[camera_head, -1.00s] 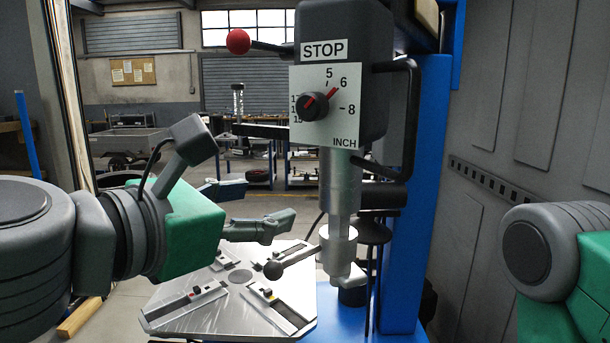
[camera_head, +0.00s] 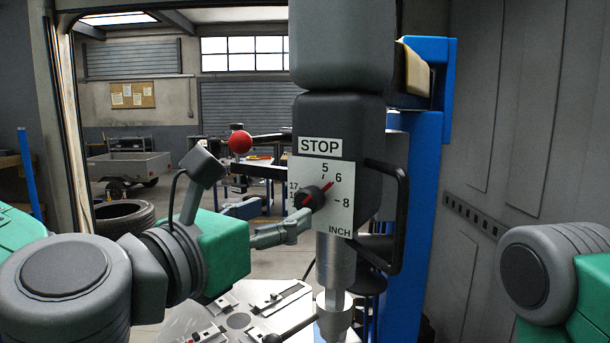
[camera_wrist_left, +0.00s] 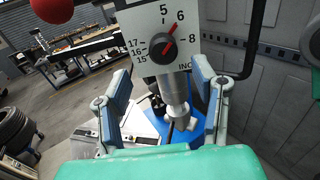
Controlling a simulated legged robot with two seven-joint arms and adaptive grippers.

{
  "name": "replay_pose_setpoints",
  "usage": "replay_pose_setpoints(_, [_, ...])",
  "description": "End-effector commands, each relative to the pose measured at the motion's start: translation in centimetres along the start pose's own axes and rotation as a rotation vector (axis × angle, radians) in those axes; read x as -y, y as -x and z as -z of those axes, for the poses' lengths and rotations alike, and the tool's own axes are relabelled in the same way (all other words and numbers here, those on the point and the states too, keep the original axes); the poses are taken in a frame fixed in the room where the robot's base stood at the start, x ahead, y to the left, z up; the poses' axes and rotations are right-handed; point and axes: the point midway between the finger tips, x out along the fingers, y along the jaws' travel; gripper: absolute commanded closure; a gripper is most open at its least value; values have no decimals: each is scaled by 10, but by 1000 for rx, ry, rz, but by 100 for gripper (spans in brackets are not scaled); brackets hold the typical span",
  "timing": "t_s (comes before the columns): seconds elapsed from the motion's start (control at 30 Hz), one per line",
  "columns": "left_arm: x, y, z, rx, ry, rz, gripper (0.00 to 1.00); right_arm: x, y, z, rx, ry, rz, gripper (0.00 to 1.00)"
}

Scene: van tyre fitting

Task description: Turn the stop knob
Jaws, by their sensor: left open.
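The black stop knob (camera_head: 310,197) with a red pointer sits on the white dial plate (camera_head: 335,212) under the STOP label. The pointer aims at about 6. The knob also shows face-on in the left wrist view (camera_wrist_left: 163,48). My left gripper (camera_head: 285,212) is open and empty just left of the knob in the head view. In the left wrist view, its two blue-grey fingers (camera_wrist_left: 162,75) stand left and right, with the knob slightly above the gap between them. I cannot tell whether any finger touches the knob. My right arm shows at the right edge; its gripper is out of view.
A red ball lever (camera_head: 240,142) sticks out left of the machine head. A black handle (camera_head: 393,215) is on its right side. Below are the metal shaft (camera_head: 334,265) and turntable (camera_head: 238,303). A blue column (camera_head: 415,220) stands behind right.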

Motion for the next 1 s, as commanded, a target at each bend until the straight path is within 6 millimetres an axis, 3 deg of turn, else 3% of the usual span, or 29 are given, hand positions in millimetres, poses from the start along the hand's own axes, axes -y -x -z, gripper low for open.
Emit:
replay_pose_setpoints(0.1, [0, -27, 0, -1, -2, -2, 47, 0, 5, 0, 1, 0, 0, 100])
replay_pose_setpoints(0.3, [1, -58, 0, 1, -2, -1, 47, 0, 12, 0, 1, 0, 0, 100])
replay_pose_setpoints(0.5, [0, -70, 1, 1, -2, -1, 47, 0, 14, 0, 1, 0, 0, 100])
replay_pose_setpoints(0.77, [-1, -72, 1, 2, -1, -1, 47, 0, 14, 0, 1, 0, 0, 100])
replay_pose_setpoints(0.8, [0, -72, 1, 1, -1, -1, 54, 0, 14, 0, 1, 0, 0, 100])
replay_pose_setpoints(0.93, [0, -72, 1, 1, -1, -2, 97, 0, 14, 0, 1, 0, 0, 100])
replay_pose_setpoints(1.0, [0, -72, 1, 2, -1, -2, 97, 0, 14, 0, 1, 0, 0, 100])
